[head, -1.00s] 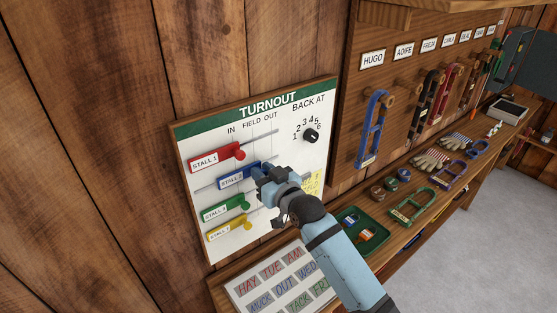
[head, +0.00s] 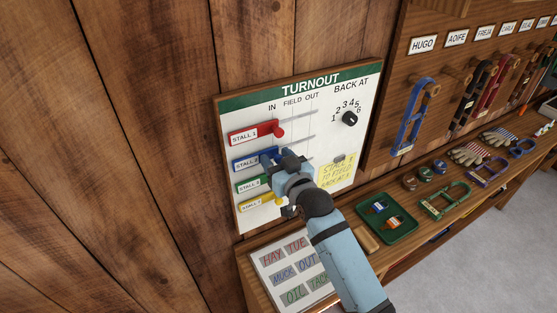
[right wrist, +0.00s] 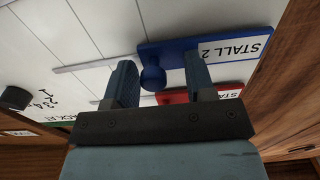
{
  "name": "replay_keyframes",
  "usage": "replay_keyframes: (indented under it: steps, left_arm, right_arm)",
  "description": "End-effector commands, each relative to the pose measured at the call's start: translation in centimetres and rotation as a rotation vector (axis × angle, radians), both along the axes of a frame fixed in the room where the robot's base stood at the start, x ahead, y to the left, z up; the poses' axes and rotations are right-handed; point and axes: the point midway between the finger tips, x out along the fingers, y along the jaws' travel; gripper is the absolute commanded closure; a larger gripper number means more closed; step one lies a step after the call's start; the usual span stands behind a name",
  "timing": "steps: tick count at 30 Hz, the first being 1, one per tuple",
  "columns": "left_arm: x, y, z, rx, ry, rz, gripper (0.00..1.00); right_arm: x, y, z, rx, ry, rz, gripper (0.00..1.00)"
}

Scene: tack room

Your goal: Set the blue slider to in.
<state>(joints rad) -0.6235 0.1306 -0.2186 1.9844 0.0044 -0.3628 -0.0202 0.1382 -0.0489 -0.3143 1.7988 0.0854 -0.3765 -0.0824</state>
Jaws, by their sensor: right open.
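The blue slider (head: 245,162), labelled STALL 2, sits at the left end of its track on the turnout board (head: 365,95), under IN. Its left end roughly lines up with the red and green sliders. My right gripper (head: 280,160) is at the board, open, and covers the slider's right end in the head view. In the right wrist view the blue slider (right wrist: 178,53) shows with its round knob between the two spread fingers. The left finger is against or very near the knob; a gap shows to the right finger. My left gripper is not in view.
The red slider (head: 255,133) is just above; the green slider (head: 249,184) and yellow slider (head: 252,204) are close below, partly behind my gripper. A black dial (head: 349,118) and a yellow note (head: 337,173) are to the right. A green tray (head: 402,228) lies on the bench.

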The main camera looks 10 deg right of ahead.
Motion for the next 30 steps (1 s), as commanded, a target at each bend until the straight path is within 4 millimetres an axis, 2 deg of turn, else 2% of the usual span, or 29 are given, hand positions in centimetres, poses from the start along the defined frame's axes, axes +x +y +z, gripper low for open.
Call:
replay_keyframes:
  steps: [4,7,15,21,25,30]
  left_arm:
    - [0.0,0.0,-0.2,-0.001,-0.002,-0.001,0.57]
    - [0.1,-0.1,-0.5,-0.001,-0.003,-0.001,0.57]
    - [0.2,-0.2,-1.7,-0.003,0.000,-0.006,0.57]
    - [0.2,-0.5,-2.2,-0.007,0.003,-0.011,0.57]
    - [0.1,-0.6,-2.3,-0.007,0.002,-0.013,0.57]
    - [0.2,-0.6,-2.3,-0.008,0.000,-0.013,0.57]
  right_arm:
    - [-0.7,-0.3,-0.1,-0.001,0.000,-0.001,0.50]
    - [-2.1,-0.8,-0.2,-0.001,0.000,-0.001,0.50]
    - [-8.0,-2.8,-0.3,0.000,0.001,0.000,0.50]
    - [-11.4,-4.0,-0.2,-0.001,0.001,0.000,0.50]
    - [-12.6,-4.4,-0.1,-0.001,0.000,0.001,0.50]
    - [-13.1,-4.6,0.0,-0.001,0.000,0.001,0.50]
